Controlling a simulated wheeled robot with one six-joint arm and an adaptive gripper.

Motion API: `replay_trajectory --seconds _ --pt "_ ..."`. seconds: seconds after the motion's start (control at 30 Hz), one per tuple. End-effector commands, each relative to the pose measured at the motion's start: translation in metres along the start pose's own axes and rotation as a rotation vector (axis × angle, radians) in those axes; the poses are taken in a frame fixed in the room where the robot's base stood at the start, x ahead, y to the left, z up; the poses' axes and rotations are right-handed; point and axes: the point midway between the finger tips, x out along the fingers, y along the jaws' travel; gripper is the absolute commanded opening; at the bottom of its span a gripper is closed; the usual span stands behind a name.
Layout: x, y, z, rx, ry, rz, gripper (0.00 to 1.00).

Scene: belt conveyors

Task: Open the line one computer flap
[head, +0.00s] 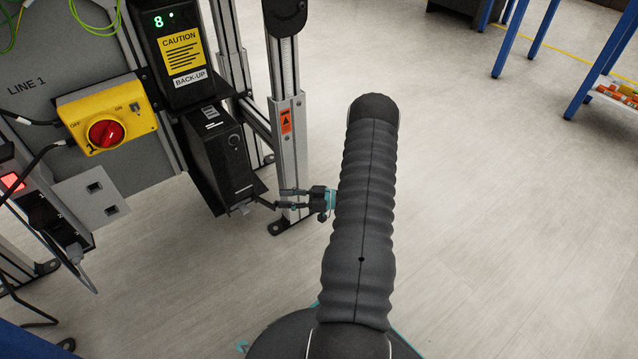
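The line one computer (218,155) is a narrow black box mounted below the black back-up unit, left of a metal post. Its front face has a round button near the top. I cannot clearly make out the flap's outline or whether it is shut. A small pale piece shows at the computer's lower front edge. My gripper (279,199) is just right of the computer's lower front, pointing left across the post. Its two thin fingers look apart, with nothing seen between them. I cannot tell whether a fingertip touches the computer.
The back-up unit (178,50) has a yellow caution label and a green display. A yellow switch box (105,115) with a red knob is on the LINE 1 panel (40,65). The metal post (287,120) stands beside the computer. Open floor (500,220) lies to the right.

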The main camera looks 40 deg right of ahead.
Motion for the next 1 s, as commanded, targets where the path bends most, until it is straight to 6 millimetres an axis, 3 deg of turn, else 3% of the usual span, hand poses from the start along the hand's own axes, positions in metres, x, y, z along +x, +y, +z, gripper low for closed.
replay_trajectory --seconds 1.0 --pt "-0.05 0.034 0.002 0.002 -0.001 -0.002 0.33"
